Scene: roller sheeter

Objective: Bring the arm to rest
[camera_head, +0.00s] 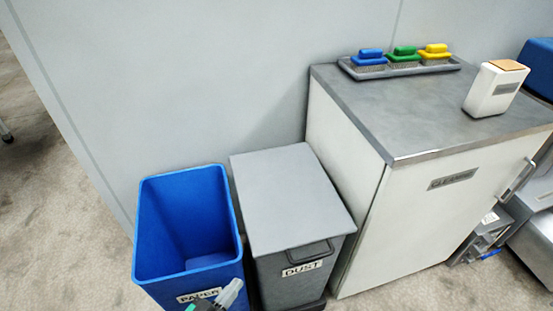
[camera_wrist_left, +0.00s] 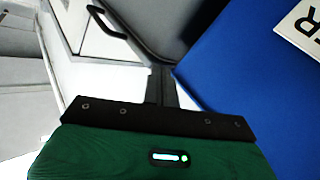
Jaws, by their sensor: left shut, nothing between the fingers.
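My left gripper (camera_head: 231,292) shows at the bottom edge of the head view, in front of the blue paper bin (camera_head: 190,224) and partly over its label. It is shut with nothing held. In the left wrist view, its green and black body fills the bottom and its dark fingers (camera_wrist_left: 162,88) lie together. The blue wall of the paper bin (camera_wrist_left: 245,75) is at the right there, with part of its label. Most of my left arm is outside the head view. My right gripper is not in view.
A grey dust bin (camera_head: 290,195) with a closed lid stands right of the paper bin. A white cabinet (camera_head: 425,215) bears a tray (camera_head: 408,69) of blue, green and yellow brushes and a white container (camera_head: 494,90). The paper bin looks empty. Carpet (camera_head: 60,210) is clear at left.

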